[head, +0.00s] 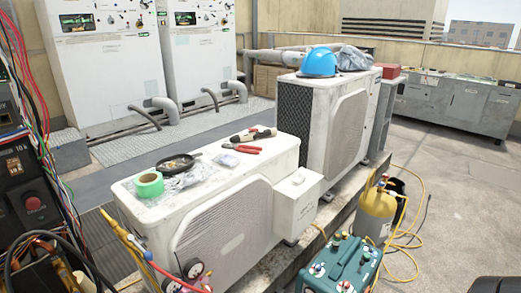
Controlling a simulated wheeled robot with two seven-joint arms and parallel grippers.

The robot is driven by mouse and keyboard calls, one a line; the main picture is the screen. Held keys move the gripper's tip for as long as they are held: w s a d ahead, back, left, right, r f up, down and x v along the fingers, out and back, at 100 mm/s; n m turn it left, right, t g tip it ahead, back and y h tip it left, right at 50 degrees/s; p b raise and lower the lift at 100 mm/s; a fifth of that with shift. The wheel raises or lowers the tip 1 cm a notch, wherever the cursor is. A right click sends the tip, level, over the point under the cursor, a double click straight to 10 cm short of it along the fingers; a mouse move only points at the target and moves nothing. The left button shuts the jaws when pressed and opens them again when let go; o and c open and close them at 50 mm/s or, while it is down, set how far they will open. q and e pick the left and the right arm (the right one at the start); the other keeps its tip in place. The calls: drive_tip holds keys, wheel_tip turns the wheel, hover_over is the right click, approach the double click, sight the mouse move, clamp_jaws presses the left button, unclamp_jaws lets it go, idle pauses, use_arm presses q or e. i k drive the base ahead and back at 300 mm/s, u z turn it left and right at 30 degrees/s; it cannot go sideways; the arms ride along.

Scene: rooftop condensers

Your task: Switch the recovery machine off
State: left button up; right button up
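A teal box-shaped machine (341,266), which looks like the recovery machine, stands at the bottom right in front of the condenser. Its top carries a handle and several small knobs or fittings, some blue and some red. Its lower part is cut off by the picture edge. Its switch and whether it is on are too small to tell. Neither of my grippers is in view.
A yellow and grey cylinder (377,213) with yellow hoses stands behind the machine. Two white condensers (285,157) (340,120) sit on a plinth; tools and tape lie on the nearer one. A control panel (27,185) with cables is at left. Floor at right is mostly clear.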

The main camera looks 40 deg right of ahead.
sight(361, 263)
drive_tip(key=z, duration=2.2)
drive_tip(key=k, duration=0.5)
drive_tip(key=z, duration=0.7)
drive_tip(key=i, duration=1.9)
drive_tip(key=u, duration=0.7)
